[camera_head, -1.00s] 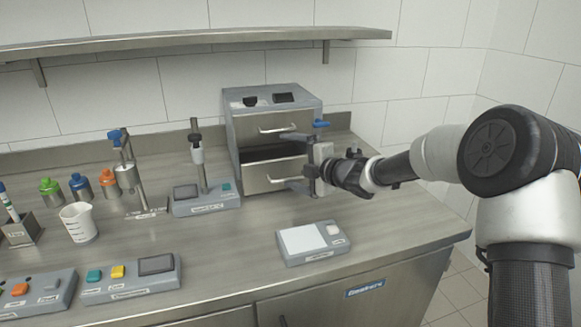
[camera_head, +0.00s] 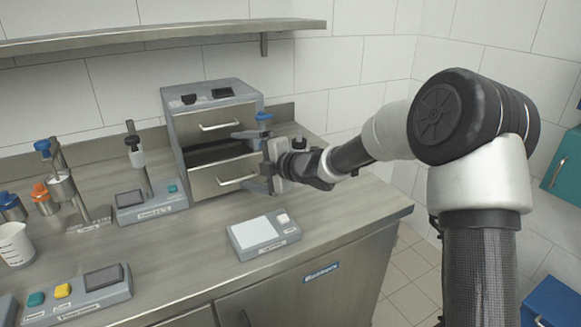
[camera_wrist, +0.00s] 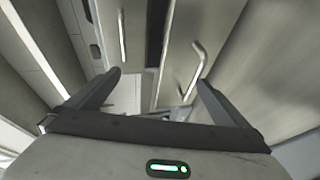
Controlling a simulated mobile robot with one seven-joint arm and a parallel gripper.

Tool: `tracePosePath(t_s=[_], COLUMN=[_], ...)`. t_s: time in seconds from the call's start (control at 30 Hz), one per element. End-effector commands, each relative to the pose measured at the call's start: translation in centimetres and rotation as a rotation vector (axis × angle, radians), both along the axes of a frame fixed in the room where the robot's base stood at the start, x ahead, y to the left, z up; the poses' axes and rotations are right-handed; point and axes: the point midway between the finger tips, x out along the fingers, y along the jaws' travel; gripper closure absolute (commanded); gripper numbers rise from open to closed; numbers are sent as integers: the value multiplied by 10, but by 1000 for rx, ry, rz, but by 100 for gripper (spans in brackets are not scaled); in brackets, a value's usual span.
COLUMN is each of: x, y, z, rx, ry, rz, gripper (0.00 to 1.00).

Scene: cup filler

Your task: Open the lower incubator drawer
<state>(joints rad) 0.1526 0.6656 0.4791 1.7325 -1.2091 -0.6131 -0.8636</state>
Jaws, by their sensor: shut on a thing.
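The incubator (camera_head: 215,95) is a grey cabinet at the back of the bench with two metal drawers. The upper drawer (camera_head: 212,122) looks shut. The lower drawer (camera_head: 210,185) stands partly out, with a dark gap above its front. Its bar handle (camera_head: 237,181) also shows in the wrist view (camera_wrist: 196,72).
A small device with a white plate (camera_head: 262,235) lies on the bench in front of the incubator. A stand with a grey base (camera_head: 150,205) is to its left. A shelf (camera_head: 160,38) runs above. The bench's right end is clear.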

Motion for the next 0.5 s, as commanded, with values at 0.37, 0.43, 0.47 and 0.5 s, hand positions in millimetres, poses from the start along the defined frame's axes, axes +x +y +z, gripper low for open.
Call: tracePosePath(t_s=[0.37,0.43,0.47,0.5], x=[-10,-13,-15,-17], y=[-24,-27,-29,-31], z=[20,20,19,20], rx=[11,9,8,7], ry=[-26,-24,-24,-23], rz=[-5,-5,-4,-4], gripper=[72,72,72,72])
